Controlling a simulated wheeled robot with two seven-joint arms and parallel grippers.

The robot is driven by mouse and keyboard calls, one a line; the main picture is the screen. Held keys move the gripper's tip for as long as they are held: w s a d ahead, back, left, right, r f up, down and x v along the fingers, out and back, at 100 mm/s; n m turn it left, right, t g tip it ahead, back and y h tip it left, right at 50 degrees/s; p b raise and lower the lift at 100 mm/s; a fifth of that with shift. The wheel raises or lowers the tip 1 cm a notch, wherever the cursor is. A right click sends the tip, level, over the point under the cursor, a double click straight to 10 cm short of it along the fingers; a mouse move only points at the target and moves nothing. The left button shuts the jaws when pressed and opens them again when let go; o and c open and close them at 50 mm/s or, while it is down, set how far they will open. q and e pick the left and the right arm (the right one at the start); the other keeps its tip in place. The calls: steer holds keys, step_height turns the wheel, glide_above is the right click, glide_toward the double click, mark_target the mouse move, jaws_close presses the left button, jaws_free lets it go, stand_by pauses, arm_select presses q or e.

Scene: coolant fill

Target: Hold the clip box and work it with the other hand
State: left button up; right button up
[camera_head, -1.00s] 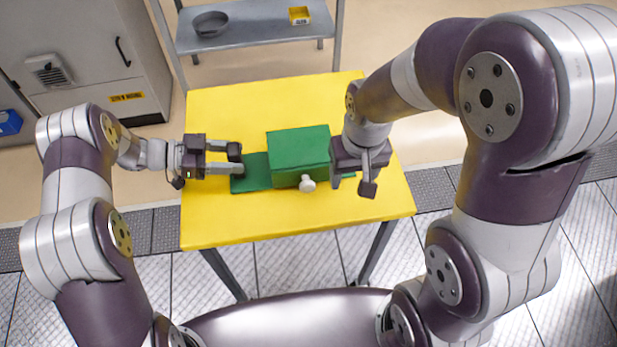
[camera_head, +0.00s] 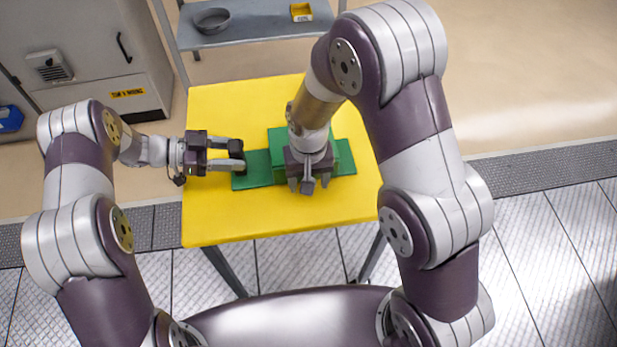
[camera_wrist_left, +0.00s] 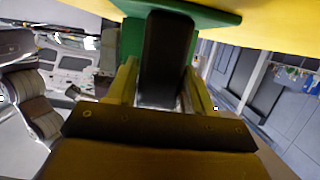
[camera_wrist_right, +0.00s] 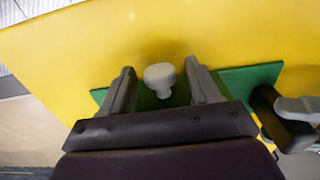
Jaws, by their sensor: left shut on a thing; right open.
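The green clip box (camera_head: 277,142) sits on its flat green base plate (camera_head: 256,170) on the yellow table. In the right wrist view the pale round knob (camera_wrist_right: 160,78) of the box stands between the open right fingers, with gaps on both sides. The green plate (camera_wrist_right: 250,78) shows beyond them.
The yellow table (camera_head: 225,220) has free room in front of the box and behind it. A grey shelf (camera_head: 255,27) behind carries a round grey pan (camera_head: 211,20) and a small yellow bin (camera_head: 300,12). A grey cabinet (camera_head: 85,60) stands at the back left.

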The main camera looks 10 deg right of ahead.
jaws_close()
steer(key=s, duration=0.8)
steer(key=shift+w, duration=0.1)
jaws_free()
step_height(320, 180, up, 12)
stand_by(0.5)
